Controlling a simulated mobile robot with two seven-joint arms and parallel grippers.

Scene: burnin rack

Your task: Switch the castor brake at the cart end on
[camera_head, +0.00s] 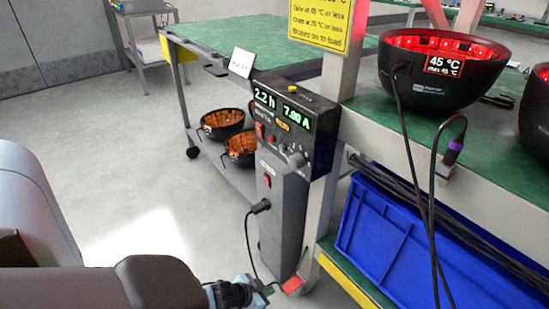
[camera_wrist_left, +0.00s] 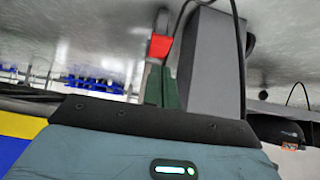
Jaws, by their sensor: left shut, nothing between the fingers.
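The red castor brake pedal (camera_head: 293,285) is at the foot of the rack's near white post, low by the floor. In the left wrist view the red pedal (camera_wrist_left: 160,47) shows just beyond my fingertips. My left gripper (camera_head: 267,291) comes in low from the left, its tip just left of the pedal. In the left wrist view its green fingers (camera_wrist_left: 161,84) are together and empty. Whether they touch the pedal I cannot tell. The castor wheel is mostly hidden. The right gripper is not in view.
A grey power unit (camera_head: 282,215) with a plug and hanging cable stands beside the post. A blue crate (camera_head: 400,240) sits on the lower shelf to the right. A green-topped cart (camera_head: 230,38) holding black bowls below stands behind. The floor (camera_head: 120,180) at left is clear.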

